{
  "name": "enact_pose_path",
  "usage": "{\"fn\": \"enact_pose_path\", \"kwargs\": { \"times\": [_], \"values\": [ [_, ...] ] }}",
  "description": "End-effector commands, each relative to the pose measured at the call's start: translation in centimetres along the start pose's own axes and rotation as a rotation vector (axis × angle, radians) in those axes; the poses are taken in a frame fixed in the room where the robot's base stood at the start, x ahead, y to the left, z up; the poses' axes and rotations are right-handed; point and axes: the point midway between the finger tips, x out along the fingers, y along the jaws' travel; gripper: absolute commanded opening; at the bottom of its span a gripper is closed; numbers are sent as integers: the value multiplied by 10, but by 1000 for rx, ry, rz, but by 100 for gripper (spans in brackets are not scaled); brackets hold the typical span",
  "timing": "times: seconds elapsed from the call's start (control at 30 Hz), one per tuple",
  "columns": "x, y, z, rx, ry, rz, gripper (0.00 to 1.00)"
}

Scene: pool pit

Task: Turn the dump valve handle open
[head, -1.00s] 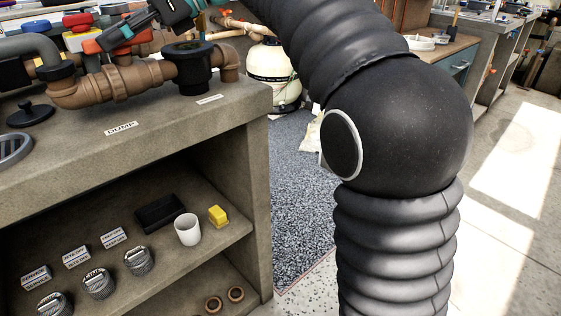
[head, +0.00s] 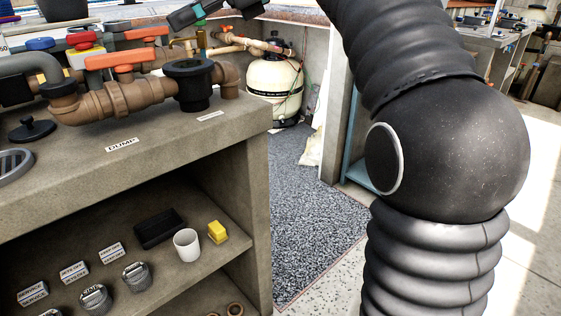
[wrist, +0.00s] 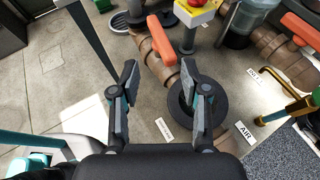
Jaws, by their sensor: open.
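The dump valve is a brown pipe fitting (head: 118,99) behind a DUMP label (head: 122,145) on the concrete counter. Its orange handle (head: 120,59) lies roughly along the pipe in the head view. The handle also shows in the wrist view (wrist: 161,42), beyond and between my fingertips. My gripper (wrist: 158,76) is open and empty, and its two fingers stand wide apart. It looks apart from the handle. In the head view, only a dark part of my gripper (head: 192,15) shows at the top edge, up and right of the handle.
A black union ring (head: 190,82) sits on the pipe right of the handle. A second orange handle (head: 140,33) and a red knob (head: 82,39) on a yellow box stand behind. A white tank (head: 274,88) stands beyond. A shelf below holds a white cup (head: 187,244).

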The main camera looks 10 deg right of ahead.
Motion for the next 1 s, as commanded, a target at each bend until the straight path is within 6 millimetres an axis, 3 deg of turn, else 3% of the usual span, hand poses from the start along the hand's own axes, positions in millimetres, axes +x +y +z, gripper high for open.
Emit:
{"fn": "enact_pose_path", "kwargs": {
  "times": [0.13, 0.37, 1.0],
  "values": [
    [-16, 0, -1, -3, 2, -4, 46],
    [-9, 12, -25, -103, 85, -67, 46],
    [-4, 56, -121, -466, 417, -161, 46]
  ]
}}
